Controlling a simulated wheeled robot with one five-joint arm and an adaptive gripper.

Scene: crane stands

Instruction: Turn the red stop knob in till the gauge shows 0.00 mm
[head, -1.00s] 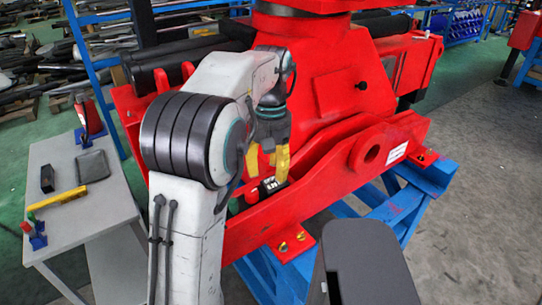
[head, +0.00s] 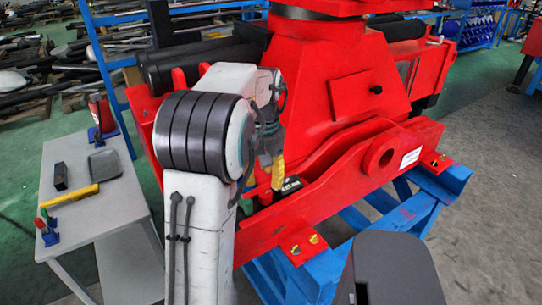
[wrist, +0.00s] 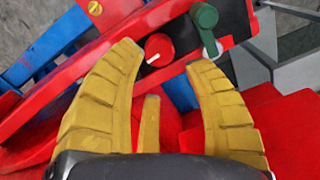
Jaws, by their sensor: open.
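The red stop knob (wrist: 159,49) is round with a white pointer line; the wrist view shows it just ahead of my gripper, between and slightly beyond the fingertips. In the head view my gripper (head: 275,172) points down beside a small black box (head: 291,184) on the red crane part. The knob cannot be made out in the head view. No gauge reading is legible in either view.
A green lever (wrist: 205,18) stands right of the knob, close to the right fingertip. A red arm plate (head: 340,178) rises beside my gripper, over a blue stand (head: 395,215). A grey table (head: 90,205) with tools stands left.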

